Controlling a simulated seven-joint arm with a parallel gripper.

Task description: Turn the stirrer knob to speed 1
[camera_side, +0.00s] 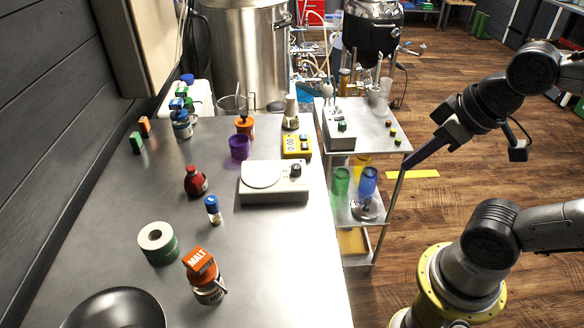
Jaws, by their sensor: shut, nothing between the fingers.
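The stirrer (274,195) is a low pale box with a round plate on its top left, near the right edge of the steel bench. Its dark knob (296,170) is on the top right; the setting it points to is too small to read. My gripper (406,165) is shut and empty. It is to the right of the stirrer, well apart from it, with its purple fingers pointing down and left. In the picture its tips are by the front right corner of the cart.
A yellow device (297,146) and a purple cup (240,148) stand behind the stirrer. A red bottle (195,182) and blue-capped vial (213,211) stand left. Bench space in front of the stirrer is clear.

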